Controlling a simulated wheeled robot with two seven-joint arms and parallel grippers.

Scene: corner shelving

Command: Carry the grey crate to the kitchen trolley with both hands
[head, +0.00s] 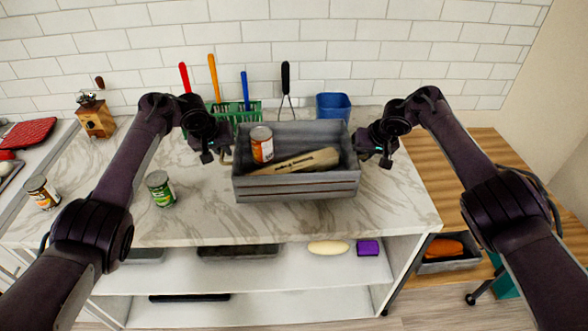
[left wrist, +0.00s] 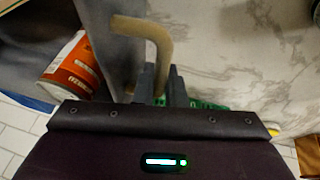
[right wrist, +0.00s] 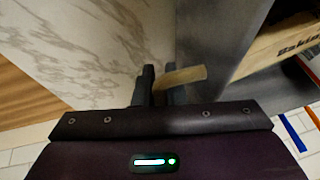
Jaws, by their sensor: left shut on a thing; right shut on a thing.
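The grey crate (head: 296,188) is upright over the marble counter, between my two grippers. I cannot tell whether it touches the counter. It holds an orange-labelled can (head: 262,147) and a light wooden-coloured item with dark lettering (head: 300,161). My left gripper (head: 227,158) is shut on the crate's left handle, a tan bar that shows in the left wrist view (left wrist: 150,38). My right gripper (head: 362,157) is shut on the right handle, seen in the right wrist view (right wrist: 184,77).
A green-labelled can (head: 160,189) and another can (head: 41,191) stand left on the counter (head: 300,222). A green rack (head: 236,112) and blue bin (head: 333,106) stand behind the crate. A wooden surface (head: 475,150) lies right of the counter. Shelves are below.

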